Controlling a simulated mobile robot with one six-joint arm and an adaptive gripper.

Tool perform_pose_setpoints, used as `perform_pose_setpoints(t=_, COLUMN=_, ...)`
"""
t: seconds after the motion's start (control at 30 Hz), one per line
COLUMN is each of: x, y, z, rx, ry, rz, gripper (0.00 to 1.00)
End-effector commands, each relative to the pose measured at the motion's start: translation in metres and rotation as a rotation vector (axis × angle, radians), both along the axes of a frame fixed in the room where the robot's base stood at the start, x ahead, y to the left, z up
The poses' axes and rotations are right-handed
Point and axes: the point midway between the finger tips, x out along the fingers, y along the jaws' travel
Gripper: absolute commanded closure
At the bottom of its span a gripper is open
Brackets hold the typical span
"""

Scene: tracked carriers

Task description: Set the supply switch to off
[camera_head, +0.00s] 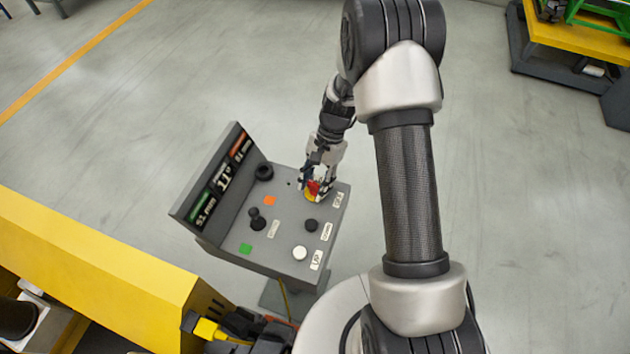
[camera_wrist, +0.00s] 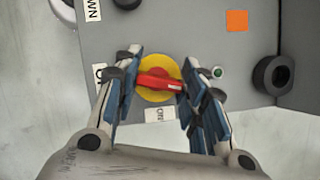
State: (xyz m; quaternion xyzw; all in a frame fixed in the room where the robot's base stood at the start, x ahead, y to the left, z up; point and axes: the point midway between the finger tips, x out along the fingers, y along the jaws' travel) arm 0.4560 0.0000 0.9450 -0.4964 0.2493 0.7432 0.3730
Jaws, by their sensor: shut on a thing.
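The supply switch is a red handle (camera_wrist: 158,82) on a round yellow plate (camera_wrist: 154,97), set on the grey control panel (camera_head: 280,215). In the wrist view the handle lies nearly crosswise, between the blue-padded fingers of my gripper (camera_wrist: 156,85). The fingers are shut on the handle, one at each end. In the head view my gripper (camera_head: 315,186) is over the panel's far right corner, and the red handle (camera_head: 313,187) shows partly between the fingers. A small white label (camera_wrist: 160,114) sits beside the yellow plate; its text is hard to read.
The panel also carries a black joystick (camera_head: 257,220), a black knob (camera_head: 264,172), a black button (camera_head: 311,225), a white button (camera_head: 299,253), an orange square (camera_head: 269,200) and a green square (camera_head: 245,248). A display (camera_head: 220,182) stands along its left. A yellow carrier (camera_head: 90,265) is at lower left.

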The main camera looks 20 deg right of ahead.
Motion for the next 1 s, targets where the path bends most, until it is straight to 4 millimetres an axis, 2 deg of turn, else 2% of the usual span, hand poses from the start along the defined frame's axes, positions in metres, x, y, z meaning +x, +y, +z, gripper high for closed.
perform_pose_setpoints(t=0.4, x=0.0003, y=0.0006, z=0.0002, rx=0.000, ry=-0.001, rz=0.247, gripper=0.86)
perform_pose_setpoints(t=1.0, x=-0.0001, y=0.0004, z=-0.0002, rx=0.001, ry=0.000, rz=0.304, gripper=0.86)
